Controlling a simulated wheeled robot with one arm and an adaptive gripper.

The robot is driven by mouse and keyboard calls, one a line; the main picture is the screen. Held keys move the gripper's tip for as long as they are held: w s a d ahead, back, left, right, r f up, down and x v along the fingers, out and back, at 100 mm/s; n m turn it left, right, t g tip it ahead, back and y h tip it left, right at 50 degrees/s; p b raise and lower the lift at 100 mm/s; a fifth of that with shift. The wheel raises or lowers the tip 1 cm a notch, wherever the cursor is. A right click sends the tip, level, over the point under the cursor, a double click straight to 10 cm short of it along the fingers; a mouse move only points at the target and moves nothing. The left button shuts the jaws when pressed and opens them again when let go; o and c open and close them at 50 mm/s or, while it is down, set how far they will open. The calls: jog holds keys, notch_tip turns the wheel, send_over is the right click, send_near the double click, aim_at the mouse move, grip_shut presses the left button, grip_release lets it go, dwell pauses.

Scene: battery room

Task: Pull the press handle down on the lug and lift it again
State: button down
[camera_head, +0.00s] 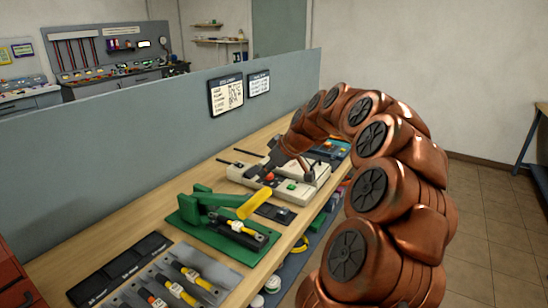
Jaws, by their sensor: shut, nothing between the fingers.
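The green press (205,212) stands on the wooden bench in the left middle. Its yellow handle (255,204) sticks out to the right and slants up over the press bed. Under it lies a dark piece with a yellow band (238,227), apparently the cable end with the lug; the lug itself is too small to make out. My gripper (272,164) is at the end of my copper-coloured arm, behind and right of the press, over or beside a beige device. It is apart from the handle. Its fingers are small and dark, shut and empty.
The beige device (320,176) with red and green buttons stands beyond the press. A grey tray (205,262) with several yellow-banded cable pieces and black mats (122,268) lie at the front left. A grey partition (150,125) runs behind the bench (290,235).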

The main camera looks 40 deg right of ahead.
aim_at(267, 193)
jog(key=shift+s+f+p, duration=0.15)
jog(key=shift+f+p, duration=0.15)
jog(key=shift+f, duration=0.7)
jog(key=shift+s+f+p, duration=0.1)
jog(key=shift+f+p, duration=0.2)
jog(key=shift+f, duration=0.65)
jog(key=shift+f, duration=0.1)
